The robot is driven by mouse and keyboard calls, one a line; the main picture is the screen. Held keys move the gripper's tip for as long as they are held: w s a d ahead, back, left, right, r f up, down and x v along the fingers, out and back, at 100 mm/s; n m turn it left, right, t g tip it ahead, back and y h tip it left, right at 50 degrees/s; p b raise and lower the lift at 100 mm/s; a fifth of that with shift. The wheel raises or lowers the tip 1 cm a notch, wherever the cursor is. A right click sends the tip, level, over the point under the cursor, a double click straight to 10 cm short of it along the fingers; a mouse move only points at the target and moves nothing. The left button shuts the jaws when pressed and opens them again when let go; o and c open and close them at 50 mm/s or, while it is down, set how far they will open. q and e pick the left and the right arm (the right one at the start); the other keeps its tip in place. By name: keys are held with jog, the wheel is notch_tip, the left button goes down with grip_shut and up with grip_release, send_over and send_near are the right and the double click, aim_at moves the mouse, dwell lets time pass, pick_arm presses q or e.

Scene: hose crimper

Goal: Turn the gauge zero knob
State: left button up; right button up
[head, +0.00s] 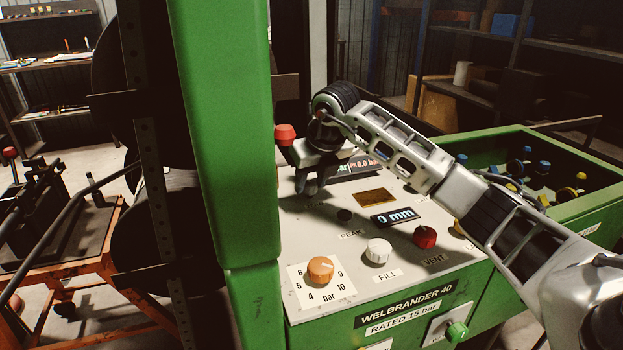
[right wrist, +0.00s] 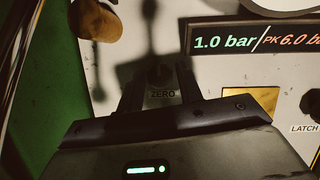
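The zero knob (right wrist: 160,75) is a small dark round knob on the pale panel, above the printed word ZERO, in the right wrist view. My right gripper (right wrist: 160,82) has its two dark fingers apart, one on each side of the knob in that view. I cannot tell whether they touch it. In the head view my right gripper (head: 313,188) points down at the back left of the panel and hides the knob. A display (right wrist: 246,42) reads 1.0 bar and PK 6.0 bar. My left gripper is not in view.
The panel (head: 340,245) also carries an orange dial (head: 320,270), a white FILL knob (head: 378,251), a red VENT knob (head: 425,237) and a small dark PEAK knob (head: 345,214). A red knob (head: 285,134) stands close beside my right gripper. A tall green post (head: 228,130) rises at left.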

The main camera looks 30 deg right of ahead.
jog(key=c, duration=0.7)
jog(key=shift+n, duration=0.4)
jog(key=n+y, duration=0.1)
jog(key=n, duration=0.1)
jog(key=n+y+p, duration=0.1)
jog(key=n, duration=0.2)
jog(key=shift+w+d+r+g, duration=0.1)
jog(key=shift+d+r+g, duration=0.1)
jog(key=shift+g, duration=0.1)
jog(key=n+y, duration=0.1)
jog(key=n, duration=0.2)
jog(key=n+g+y+p, duration=0.1)
jog(key=n, duration=0.2)
jog(key=shift+w+g, duration=0.15)
jog(key=shift+g, duration=0.15)
jog(key=shift+f+n, duration=0.1)
jog(key=shift+n, duration=0.2)
jog(key=o, duration=0.7)
